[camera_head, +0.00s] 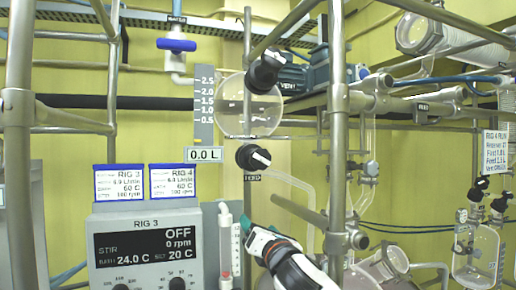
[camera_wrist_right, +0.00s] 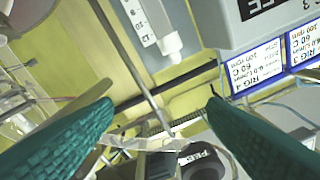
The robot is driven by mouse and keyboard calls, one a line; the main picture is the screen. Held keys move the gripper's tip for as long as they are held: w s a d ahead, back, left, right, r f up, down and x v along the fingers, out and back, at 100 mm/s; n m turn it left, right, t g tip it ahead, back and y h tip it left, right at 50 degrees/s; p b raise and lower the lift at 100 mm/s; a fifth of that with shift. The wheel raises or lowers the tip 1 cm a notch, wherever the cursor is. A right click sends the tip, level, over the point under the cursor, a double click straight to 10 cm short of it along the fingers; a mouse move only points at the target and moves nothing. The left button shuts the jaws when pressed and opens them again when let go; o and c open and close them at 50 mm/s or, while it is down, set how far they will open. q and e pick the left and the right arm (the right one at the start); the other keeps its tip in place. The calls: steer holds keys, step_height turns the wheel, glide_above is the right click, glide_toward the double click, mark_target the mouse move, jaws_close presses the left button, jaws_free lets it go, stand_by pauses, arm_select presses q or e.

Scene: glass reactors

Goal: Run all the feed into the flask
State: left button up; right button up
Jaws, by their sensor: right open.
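A round glass feed vessel (camera_head: 238,112) hangs at the centre beside a grey scale (camera_head: 204,108) marked 0.5 to 2.5. A readout (camera_head: 205,155) below the scale says 0.0 L. A black knob with a white bar (camera_head: 251,157), the feed valve, sits under the vessel; its bar is tilted. My right gripper (camera_head: 243,230) is below that knob, apart from it. In the right wrist view my right gripper (camera_wrist_right: 160,99) has its green fingers spread with nothing held between them. The receiving flask is not clearly identifiable. My left gripper is out of view.
The RIG 3 control box (camera_head: 150,245) reads OFF, 0 rpm, at lower left. A black vent knob (camera_head: 264,72) is above the vessel. Steel posts and a horizontal bar (camera_head: 300,211) crowd the right side. Other glassware (camera_head: 478,255) stands at far right.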

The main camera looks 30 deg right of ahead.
mark_target(262, 160)
steer(key=s+a+r+n+t, duration=0.25)
steer(key=s+r+n, duration=0.25)
steer(key=s+r, duration=0.6)
steer(key=shift+h, duration=0.4)
steer(key=p+x, duration=0.2)
steer(key=x, duration=0.2)
steer(key=p+x, duration=0.2)
steer(key=x, duration=0.3)
steer(key=r+p+x, duration=0.1)
steer(key=p+x, duration=0.2)
steer(key=x, duration=0.1)
steer(key=shift+a+r, duration=0.1)
steer(key=shift+a, duration=0.15)
steer(key=shift+w+d, duration=0.1)
steer(key=shift+w, duration=0.35)
steer(key=c, duration=1)
steer(key=shift+m, duration=0.3)
steer(key=shift+m, duration=0.5)
